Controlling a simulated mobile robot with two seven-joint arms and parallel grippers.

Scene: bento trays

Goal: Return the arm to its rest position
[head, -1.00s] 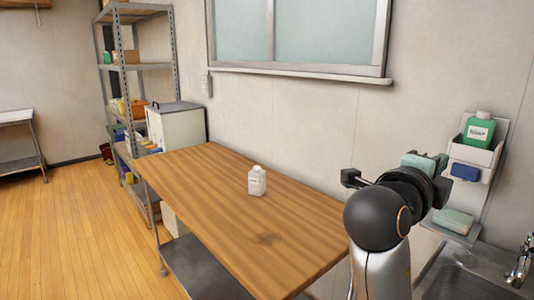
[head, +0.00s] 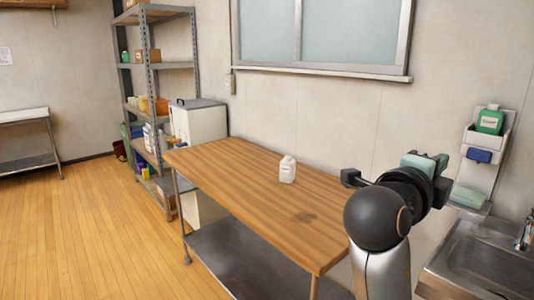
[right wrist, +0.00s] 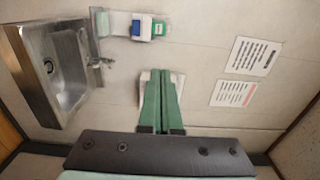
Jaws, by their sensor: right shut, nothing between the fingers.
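My right arm stands raised at the right of the head view, bent at a black round joint. My right gripper (head: 425,162) is up there in front of the wall, clear of the table, and partly hidden behind its own wrist. In the right wrist view its two green fingers (right wrist: 161,105) lie together, shut, with nothing held between them. My left gripper is not in view.
A wooden table (head: 230,180) carries a white bottle (head: 287,170). A metal sink (head: 475,262) is at the lower right, below a wall holder with a green soap bottle (head: 489,121). A shelf rack (head: 147,70) stands left; the floor left is open.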

